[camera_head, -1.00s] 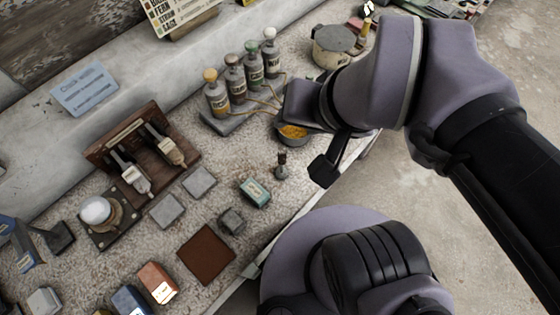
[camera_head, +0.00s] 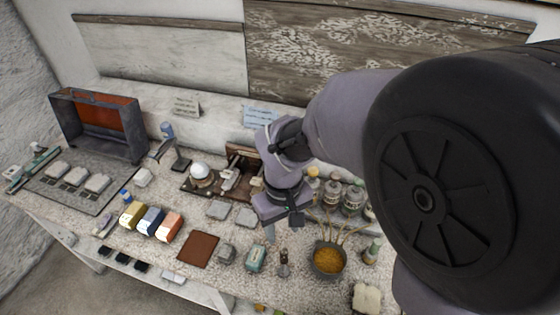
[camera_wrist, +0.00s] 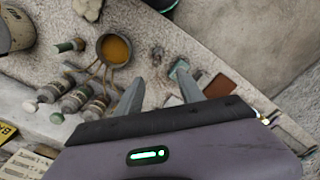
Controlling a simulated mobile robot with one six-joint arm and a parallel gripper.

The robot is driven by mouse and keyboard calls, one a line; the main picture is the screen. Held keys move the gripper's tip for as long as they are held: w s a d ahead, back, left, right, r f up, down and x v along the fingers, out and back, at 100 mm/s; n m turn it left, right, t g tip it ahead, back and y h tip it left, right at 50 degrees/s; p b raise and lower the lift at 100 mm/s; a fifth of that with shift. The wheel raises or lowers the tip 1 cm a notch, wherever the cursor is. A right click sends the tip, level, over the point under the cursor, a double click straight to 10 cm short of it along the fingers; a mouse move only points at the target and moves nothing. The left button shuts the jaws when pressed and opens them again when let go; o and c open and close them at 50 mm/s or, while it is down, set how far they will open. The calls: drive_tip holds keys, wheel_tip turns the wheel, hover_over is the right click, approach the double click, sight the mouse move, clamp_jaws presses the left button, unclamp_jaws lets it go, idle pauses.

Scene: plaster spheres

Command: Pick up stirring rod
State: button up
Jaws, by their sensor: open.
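Several thin tan rods (camera_head: 342,234) run between a pan of yellow-orange grains (camera_head: 328,260) and a row of stoppered bottles (camera_head: 352,199). I cannot tell whether one of them is the stirring rod. In the wrist view the same thin rods (camera_wrist: 94,71) lie between the pan (camera_wrist: 115,48) and the bottles (camera_wrist: 77,99). My gripper (camera_head: 284,222) hangs over the bench, left of the pan and bottles. In the wrist view its two fingers (camera_wrist: 157,74) are apart with nothing held between them. My gripper and arm hide part of the bench behind them.
A small dark object with a brown top (camera_head: 284,262), a teal box (camera_head: 256,257) and a brown mat (camera_head: 198,249) lie near the front of the bench. A green-capped bottle (camera_head: 372,250) stands right of the pan. A wooden rack (camera_head: 240,165) stands behind my gripper.

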sight(284, 257)
drive_tip(key=f+b, duration=0.1)
drive_tip(key=f, duration=0.2)
drive_tip(key=f+b, duration=0.1)
drive_tip(key=f, duration=0.2)
drive_tip(key=f+b, duration=0.1)
drive_tip(key=f, duration=0.3)
drive_tip(key=shift+w+a+f, duration=0.1)
drive_tip(key=shift+w+a, duration=0.05)
drive_tip(key=shift+w, duration=0.1)
drive_tip(key=f+b, duration=0.1)
drive_tip(key=f, duration=0.1)
drive_tip(key=f+b, duration=0.1)
drive_tip(key=f, duration=0.1)
drive_tip(key=f+b, duration=0.1)
drive_tip(key=f, duration=0.1)
drive_tip(key=shift+w+d+f, duration=0.15)
drive_tip(key=shift+w+d, duration=0.05)
drive_tip(key=shift+d, duration=0.2)
drive_tip(key=shift+c, duration=0.7)
clamp_jaws()
